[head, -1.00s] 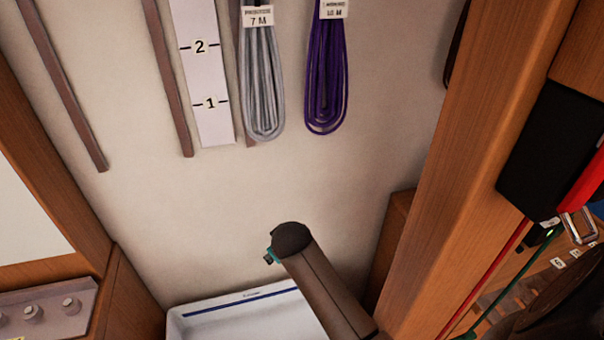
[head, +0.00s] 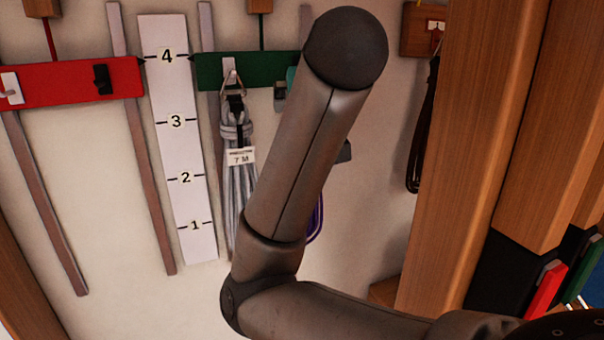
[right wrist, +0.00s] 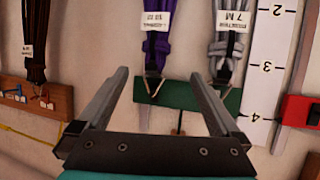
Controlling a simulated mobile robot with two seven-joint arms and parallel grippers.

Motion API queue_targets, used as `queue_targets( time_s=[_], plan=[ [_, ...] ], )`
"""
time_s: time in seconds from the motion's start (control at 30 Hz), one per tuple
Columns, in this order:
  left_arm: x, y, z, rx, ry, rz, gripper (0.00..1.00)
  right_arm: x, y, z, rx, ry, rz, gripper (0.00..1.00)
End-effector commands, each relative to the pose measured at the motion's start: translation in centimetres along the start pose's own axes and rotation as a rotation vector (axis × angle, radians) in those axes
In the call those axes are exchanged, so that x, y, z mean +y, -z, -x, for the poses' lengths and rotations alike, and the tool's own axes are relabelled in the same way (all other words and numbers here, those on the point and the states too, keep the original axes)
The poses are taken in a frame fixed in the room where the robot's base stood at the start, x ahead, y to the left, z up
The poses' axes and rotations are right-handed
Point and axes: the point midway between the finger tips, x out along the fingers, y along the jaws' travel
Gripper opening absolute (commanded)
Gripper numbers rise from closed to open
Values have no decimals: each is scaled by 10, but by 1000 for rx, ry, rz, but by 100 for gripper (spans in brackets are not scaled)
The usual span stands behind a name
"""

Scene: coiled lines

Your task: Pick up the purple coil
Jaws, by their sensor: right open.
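The purple coil (right wrist: 156,38) hangs by its top from a hook on the green bar (right wrist: 178,97), with a white label on it. In the head view my right arm hides most of it; only a thin purple edge (head: 317,222) shows. My right gripper (right wrist: 157,74) is open and empty. In the right wrist view, which is upside down, its two fingers stand left and right of the coil's top and hook. I cannot tell how far they are from the wall. My left gripper is not in view.
A grey coil (head: 238,185) labelled 7 M hangs close beside the purple one. A numbered white scale (head: 178,125) and a red bar (head: 70,82) are further left. A dark coil (right wrist: 36,40) hangs on a brown block. A wooden post (head: 470,150) stands to the right.

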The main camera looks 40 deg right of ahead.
Motion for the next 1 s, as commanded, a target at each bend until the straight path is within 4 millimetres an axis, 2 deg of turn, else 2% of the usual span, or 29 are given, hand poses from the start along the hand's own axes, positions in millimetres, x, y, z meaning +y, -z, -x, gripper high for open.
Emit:
queue_targets(
  time_s=[0.13,0.37,0.5,0.7,1.0],
  plan=[
    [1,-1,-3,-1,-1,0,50,4,3,0,6,-1,-15,100],
    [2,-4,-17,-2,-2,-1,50,4,0,-21,3,-3,-10,100],
    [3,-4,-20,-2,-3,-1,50,4,0,-50,-3,-2,-10,100],
    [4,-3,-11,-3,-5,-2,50,2,4,-82,0,2,-13,100],
    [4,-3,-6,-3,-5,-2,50,4,2,-104,1,1,-13,100]
  ],
)
